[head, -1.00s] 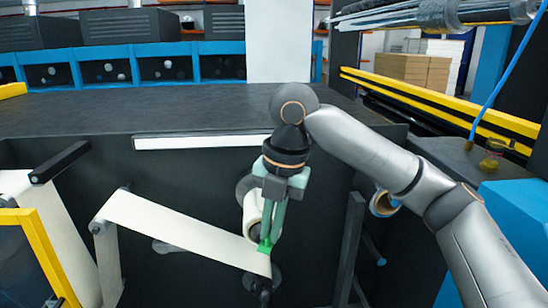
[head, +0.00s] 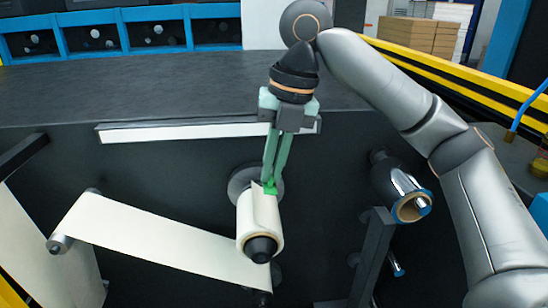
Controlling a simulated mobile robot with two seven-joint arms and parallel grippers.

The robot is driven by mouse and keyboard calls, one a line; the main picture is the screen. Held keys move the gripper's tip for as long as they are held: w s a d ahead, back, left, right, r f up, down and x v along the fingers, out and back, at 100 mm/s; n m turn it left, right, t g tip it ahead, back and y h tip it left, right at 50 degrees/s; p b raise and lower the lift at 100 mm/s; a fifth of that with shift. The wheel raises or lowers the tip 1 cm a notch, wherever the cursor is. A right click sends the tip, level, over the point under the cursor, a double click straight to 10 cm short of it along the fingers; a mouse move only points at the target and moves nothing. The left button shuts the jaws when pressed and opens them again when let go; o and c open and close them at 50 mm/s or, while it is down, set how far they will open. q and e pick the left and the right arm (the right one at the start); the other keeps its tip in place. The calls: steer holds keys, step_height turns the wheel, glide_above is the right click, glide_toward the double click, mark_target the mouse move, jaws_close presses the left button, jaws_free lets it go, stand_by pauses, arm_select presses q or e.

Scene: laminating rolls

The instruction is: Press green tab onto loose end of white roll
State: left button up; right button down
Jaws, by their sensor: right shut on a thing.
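The white roll (head: 246,228) sits on a dark spindle in the black machine face, its core end toward me. A pale flap, apparently its loose end, stands at the top of the roll beside the fingertips. My right gripper (head: 270,183) points down with its green-grey fingers shut on the small green tab (head: 270,188). The tab is at the upper right of the roll, against or very near the white material; I cannot tell whether it is stuck there. My left gripper is not in view.
A white web (head: 160,238) runs from a roller (head: 60,244) at left down to below the roll. A second spindle with a brown-cored roll (head: 412,207) stands at right, near my right arm. A dark upright bracket (head: 372,258) is below it. The black top surface (head: 150,85) is clear.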

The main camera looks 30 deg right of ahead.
mark_target(266, 212)
steer(key=shift+x, duration=2.65)
steer(key=shift+f, duration=0.4)
steer(key=c, duration=0.9)
jaws_free()
steer(key=shift+c, duration=0.2)
steer(key=w+v, duration=0.1)
steer(key=v, duration=1.1)
steer(key=shift+s+r, duration=0.25)
steer(key=shift+s, duration=0.2)
